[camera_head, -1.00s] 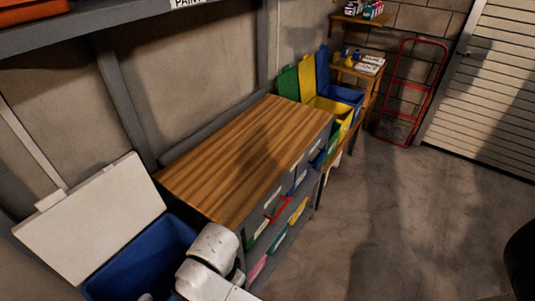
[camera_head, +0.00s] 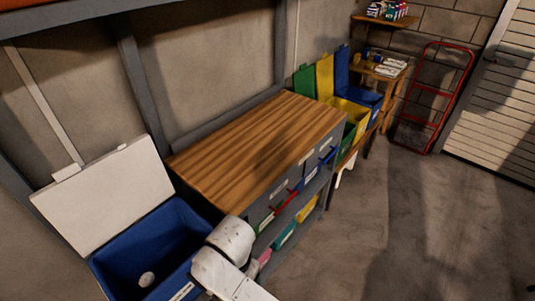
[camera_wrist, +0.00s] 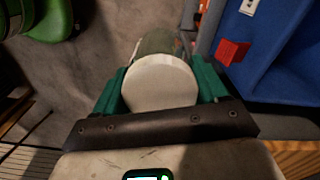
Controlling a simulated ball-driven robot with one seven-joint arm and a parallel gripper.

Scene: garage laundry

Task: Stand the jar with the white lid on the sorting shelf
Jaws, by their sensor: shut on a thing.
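The jar shows in the wrist view, with its round white lid (camera_wrist: 160,82) facing the camera and its dull green body (camera_wrist: 157,44) beyond. My gripper (camera_wrist: 161,88) is shut on it, with one teal finger on each side. Most of the jar's body is hidden behind the lid. The head view shows only my white arm at the bottom, not my gripper or the jar. I cannot tell for sure which surface is the sorting shelf; a wooden shelf (camera_head: 388,18) with small boxes is on the back wall.
A wooden-topped bench (camera_head: 255,145) runs along the left wall. A blue bin (camera_head: 150,245) with a raised white lid is in front of it. Coloured bins (camera_head: 350,112) and a red hand truck (camera_head: 432,95) stand beyond. The concrete floor (camera_head: 400,215) at right is clear.

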